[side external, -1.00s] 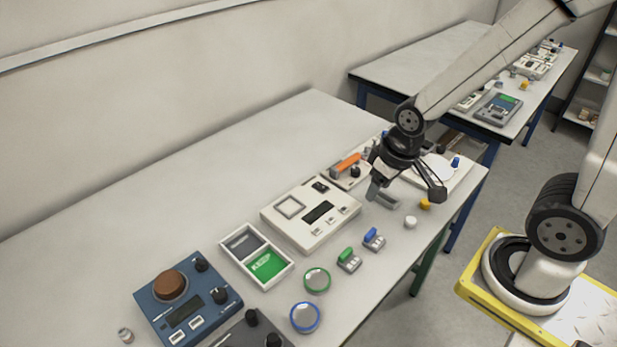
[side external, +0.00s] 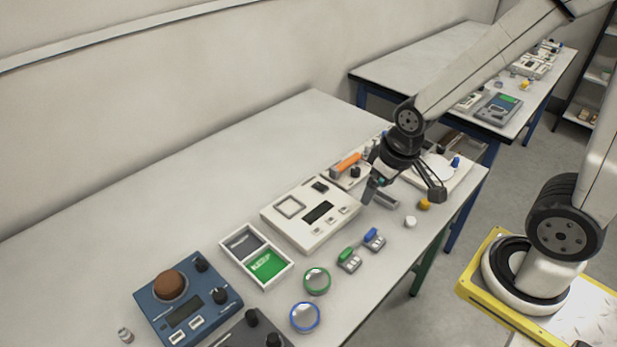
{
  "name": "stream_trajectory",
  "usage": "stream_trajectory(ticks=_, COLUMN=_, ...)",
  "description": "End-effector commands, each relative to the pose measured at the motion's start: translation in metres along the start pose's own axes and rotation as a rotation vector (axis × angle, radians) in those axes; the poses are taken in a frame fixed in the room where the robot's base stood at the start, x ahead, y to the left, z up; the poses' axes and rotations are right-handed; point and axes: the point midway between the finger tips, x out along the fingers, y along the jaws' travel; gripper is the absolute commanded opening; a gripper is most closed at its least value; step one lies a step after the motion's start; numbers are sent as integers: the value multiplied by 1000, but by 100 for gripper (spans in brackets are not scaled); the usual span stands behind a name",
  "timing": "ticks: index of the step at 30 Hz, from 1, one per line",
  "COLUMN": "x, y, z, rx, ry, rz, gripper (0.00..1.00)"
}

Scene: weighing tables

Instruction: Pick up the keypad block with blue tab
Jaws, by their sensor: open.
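The keypad block with a blue tab (side external: 374,240) stands on the table near its front edge, upright and uncovered. A similar block with a green tab (side external: 349,260) stands just to its lower left. My gripper (side external: 403,197) is open and empty, with its fingers spread wide. It hangs above the table up and to the right of the blue-tab block, apart from it. A grey bar-like piece (side external: 386,200) lies on the table behind and between the fingers.
A white knob (side external: 410,222) and a yellow piece (side external: 424,203) lie right of the block. A cream device (side external: 310,215) stands to the left. Green-rimmed (side external: 317,281) and blue-rimmed (side external: 305,317) round dishes and a two-part tray (side external: 282,277) lie at lower left.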

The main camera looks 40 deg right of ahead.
Motion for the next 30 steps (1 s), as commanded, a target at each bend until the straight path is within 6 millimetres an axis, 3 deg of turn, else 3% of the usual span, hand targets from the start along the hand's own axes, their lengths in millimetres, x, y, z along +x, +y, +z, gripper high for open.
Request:
stream_trajectory(ticks=8, x=19, y=7, z=-2, rx=-10, ry=-41, rz=4, gripper=100)
stream_trajectory(ticks=24, x=104, y=37, z=7, rx=-59, ry=-201, rz=-3, gripper=100)
stream_trajectory(ticks=30, x=120, y=42, z=11, rx=-70, ry=-227, rz=-8, gripper=100)
